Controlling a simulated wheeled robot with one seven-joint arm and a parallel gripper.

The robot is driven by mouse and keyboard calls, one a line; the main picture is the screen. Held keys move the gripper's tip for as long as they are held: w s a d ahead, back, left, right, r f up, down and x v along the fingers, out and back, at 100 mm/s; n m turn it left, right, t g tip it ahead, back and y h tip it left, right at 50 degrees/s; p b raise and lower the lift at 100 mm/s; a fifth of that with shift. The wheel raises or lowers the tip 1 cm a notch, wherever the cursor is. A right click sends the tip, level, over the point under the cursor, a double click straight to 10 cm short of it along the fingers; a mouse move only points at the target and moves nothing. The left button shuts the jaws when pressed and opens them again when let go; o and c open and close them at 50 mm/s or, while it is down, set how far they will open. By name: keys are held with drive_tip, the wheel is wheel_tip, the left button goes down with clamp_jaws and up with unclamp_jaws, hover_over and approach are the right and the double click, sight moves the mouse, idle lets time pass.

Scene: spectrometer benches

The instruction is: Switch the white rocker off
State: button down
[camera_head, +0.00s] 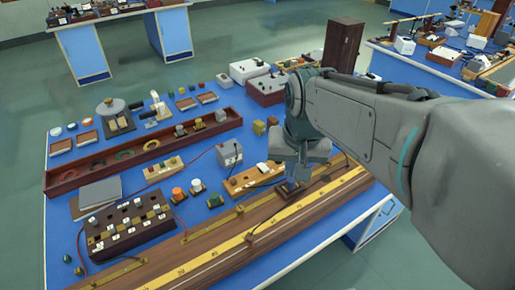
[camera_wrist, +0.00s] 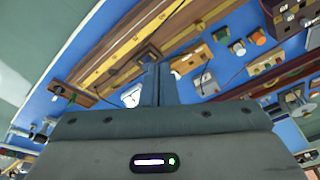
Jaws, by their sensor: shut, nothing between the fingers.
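A small white piece (camera_head: 262,167), which may be the white rocker, sits on a light wooden board (camera_head: 243,182) in the head view. The board also shows in the wrist view (camera_wrist: 196,72), right of my fingers. Another white object (camera_wrist: 131,97) shows just left of my fingers in the wrist view, partly hidden; I cannot tell which of the two is the rocker. My gripper (camera_head: 291,183) points down, shut and empty, beside the board's right end, near the long wooden rail. Its fingers (camera_wrist: 158,72) show together in the wrist view. Contact cannot be told.
The long rail with a brass scale (camera_head: 205,262) runs along the bench's near edge. A grey box (camera_head: 229,153), a dark plug board (camera_head: 128,226) and a long red-brown tray (camera_head: 90,174) stand to the left. Thin cables cross the blue bench. My arm covers the bench's right side.

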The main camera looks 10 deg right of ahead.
drive_tip(key=w+m+g+b, duration=0.1)
drive_tip(key=w+m, duration=0.2)
drive_tip(key=w, duration=0.7)
drive_tip(key=m+g+b, duration=0.3)
drive_tip(key=m, duration=0.5)
hover_over(264, 169)
drive_tip(key=w+a, duration=0.1)
drive_tip(key=w, duration=0.1)
wheel_tip(264, 169, down, 13)
drive_tip(key=shift+w+a+f+h, duration=0.1)
drive_tip(key=shift+w+f+h, duration=0.1)
drive_tip(key=shift+h, duration=0.1)
drive_tip(key=shift+s, duration=0.1)
drive_tip(key=f+p, duration=0.1)
drive_tip(key=f, duration=0.3)
drive_tip(key=s+f, duration=0.1)
drive_tip(key=f, duration=0.4)
drive_tip(key=f+p, duration=0.1)
drive_tip(key=f, duration=0.3)
drive_tip(key=shift+s+d+f+p, duration=0.3)
drive_tip(key=shift+s+d+f, duration=0.1)
